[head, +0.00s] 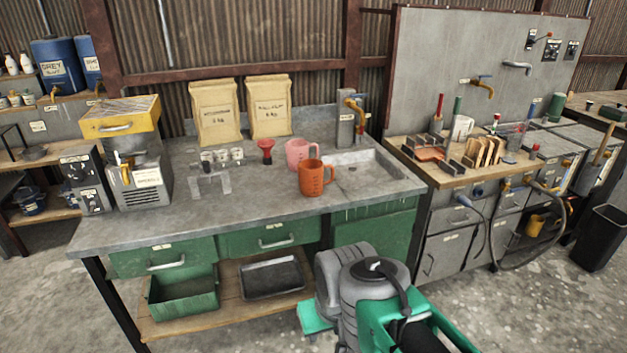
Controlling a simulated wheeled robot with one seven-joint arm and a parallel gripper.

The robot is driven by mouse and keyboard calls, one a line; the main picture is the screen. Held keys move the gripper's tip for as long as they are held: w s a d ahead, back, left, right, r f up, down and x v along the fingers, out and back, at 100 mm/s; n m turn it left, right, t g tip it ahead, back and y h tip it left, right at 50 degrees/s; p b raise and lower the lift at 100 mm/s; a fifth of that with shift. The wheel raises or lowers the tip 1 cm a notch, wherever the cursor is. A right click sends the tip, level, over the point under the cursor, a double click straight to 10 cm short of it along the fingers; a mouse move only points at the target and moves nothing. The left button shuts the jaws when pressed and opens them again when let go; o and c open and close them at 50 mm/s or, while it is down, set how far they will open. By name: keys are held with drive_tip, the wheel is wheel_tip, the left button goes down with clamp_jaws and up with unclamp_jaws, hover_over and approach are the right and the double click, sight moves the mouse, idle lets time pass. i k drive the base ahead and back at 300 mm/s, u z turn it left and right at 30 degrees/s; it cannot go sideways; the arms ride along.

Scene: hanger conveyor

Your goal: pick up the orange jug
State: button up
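The orange jug (312,179) stands upright on the grey metal workbench (240,210), near its front edge and just left of the sink. Its handle points to the right. A pink jug (300,152) stands close behind it and is partly covered by it. My arm (362,290) shows at the bottom centre, below and in front of the bench, well apart from the orange jug. I cannot make out my gripper's fingers in the head view.
The sink (352,170) with a brass tap lies right of the jugs. Left of them are a red funnel-like item (266,150), small white cups and a yellow-topped machine (122,150). Two paper sacks (216,112) stand behind. The bench front left of the orange jug is clear.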

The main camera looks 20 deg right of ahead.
sight(311, 171)
drive_tip(key=z, duration=0.85)
drive_tip(key=i, duration=1.4)
drive_tip(key=u, duration=2.95)
